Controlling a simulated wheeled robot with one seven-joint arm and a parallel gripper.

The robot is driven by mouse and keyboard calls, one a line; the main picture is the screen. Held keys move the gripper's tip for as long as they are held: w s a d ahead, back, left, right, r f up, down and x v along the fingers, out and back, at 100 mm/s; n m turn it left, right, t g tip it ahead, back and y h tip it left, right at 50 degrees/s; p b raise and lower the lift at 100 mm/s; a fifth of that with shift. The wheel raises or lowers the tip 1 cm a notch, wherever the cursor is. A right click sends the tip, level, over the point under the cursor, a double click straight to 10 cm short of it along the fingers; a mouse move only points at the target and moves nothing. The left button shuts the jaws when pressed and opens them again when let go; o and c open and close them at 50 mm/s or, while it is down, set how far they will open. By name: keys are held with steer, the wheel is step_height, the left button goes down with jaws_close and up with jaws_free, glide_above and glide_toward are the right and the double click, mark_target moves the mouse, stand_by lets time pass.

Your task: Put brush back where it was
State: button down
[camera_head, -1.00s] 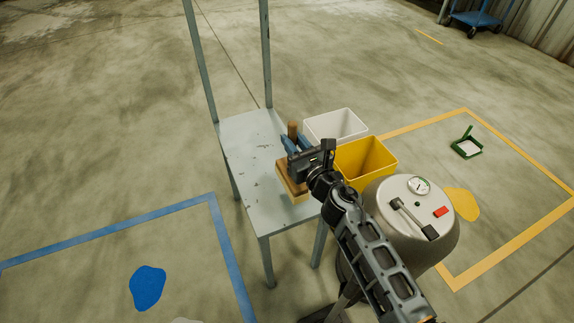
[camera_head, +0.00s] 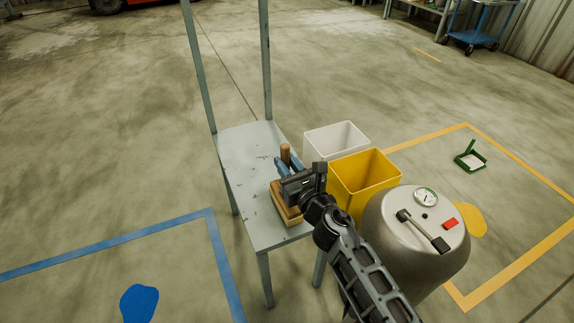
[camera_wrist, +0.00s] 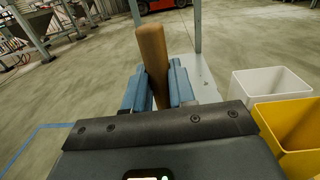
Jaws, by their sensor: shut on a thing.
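The brush has an upright brown wooden handle (camera_wrist: 153,62) and a broad wooden head (camera_head: 284,207) with a yellowish lower part. My gripper (camera_head: 281,168) is shut on the handle, with its blue fingers on either side of it, as the wrist view also shows. The brush head is low over the grey table (camera_head: 243,157), near its right edge. I cannot tell whether it touches the tabletop. The brush's underside is hidden.
A white bin (camera_head: 336,140) and a yellow bin (camera_head: 364,178) stand right of the table. A blue-lined area with a blue patch (camera_head: 139,304) is at lower left. A yellow-lined area with a yellow patch (camera_head: 470,222) and a green dustpan (camera_head: 470,158) is at right. Tall posts rise from the table's far side.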

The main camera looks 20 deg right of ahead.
steer(key=shift+f, duration=0.2)
steer(key=c, duration=0.9)
jaws_free()
steer(key=shift+r, duration=0.15)
steer(key=shift+s+r, duration=0.1)
steer(key=shift+s, duration=0.05)
steer(key=s, duration=1.1)
steer(key=shift+s+d+p, duration=0.3)
steer(key=shift+s+p, duration=0.1)
